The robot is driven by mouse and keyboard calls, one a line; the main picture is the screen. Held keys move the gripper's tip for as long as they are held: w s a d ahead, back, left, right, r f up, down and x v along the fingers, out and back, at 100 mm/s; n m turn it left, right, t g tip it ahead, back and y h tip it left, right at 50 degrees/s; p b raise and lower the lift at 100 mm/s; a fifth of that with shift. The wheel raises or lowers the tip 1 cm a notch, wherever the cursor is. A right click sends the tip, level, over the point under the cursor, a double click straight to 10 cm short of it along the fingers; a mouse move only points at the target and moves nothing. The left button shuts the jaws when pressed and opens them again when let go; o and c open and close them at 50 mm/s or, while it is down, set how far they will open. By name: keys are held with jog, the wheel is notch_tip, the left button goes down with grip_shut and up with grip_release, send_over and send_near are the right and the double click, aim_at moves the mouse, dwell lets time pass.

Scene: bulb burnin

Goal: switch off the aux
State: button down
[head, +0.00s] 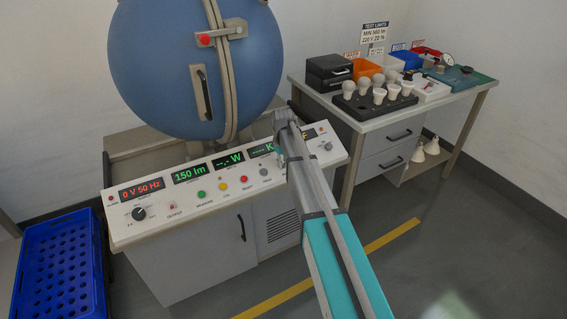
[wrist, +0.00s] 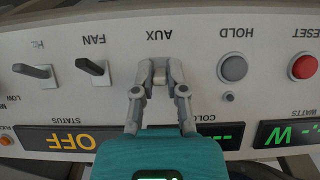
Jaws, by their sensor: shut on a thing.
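The white control panel (head: 225,200) runs along the front of the bench in the head view. My gripper (wrist: 159,72) is at the AUX label in the wrist view, where the panel appears upside down. Its two fingertips are closed together on the aux switch, which they mostly cover, so I cannot tell which way its lever points. In the head view my arm hides the switch. The orange STATUS display (wrist: 72,140) reads OFF.
The fan switch (wrist: 92,68) and another toggle (wrist: 35,72) sit on one side of the aux; the grey hold button (wrist: 232,67) and red reset button (wrist: 303,66) sit on the other. A blue sphere (head: 160,60) stands behind the panel.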

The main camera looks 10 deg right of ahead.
jog(key=shift+s+f+t, duration=0.1)
jog(key=shift+s+t, duration=0.05)
jog(key=shift+t, duration=0.15)
jog(key=shift+s+d+f+t, duration=0.1)
jog(key=shift+s+t, duration=0.1)
jog(key=shift+t, duration=0.2)
jog(key=shift+s+d+f+t+y+b, duration=0.15)
jog(key=shift+t+y+b, duration=0.1)
jog(key=shift+t+b, duration=0.2)
jog(key=shift+s+a+f+t+y+b, duration=0.15)
jog(key=shift+t+y+b, duration=0.1)
jog(key=shift+t+b, duration=0.2)
jog(key=shift+s+d+f+t+y+b, duration=0.15)
jog(key=shift+t+y+b, duration=0.15)
jog(key=shift+t+b, duration=0.85)
jog(key=shift+t, duration=0.25)
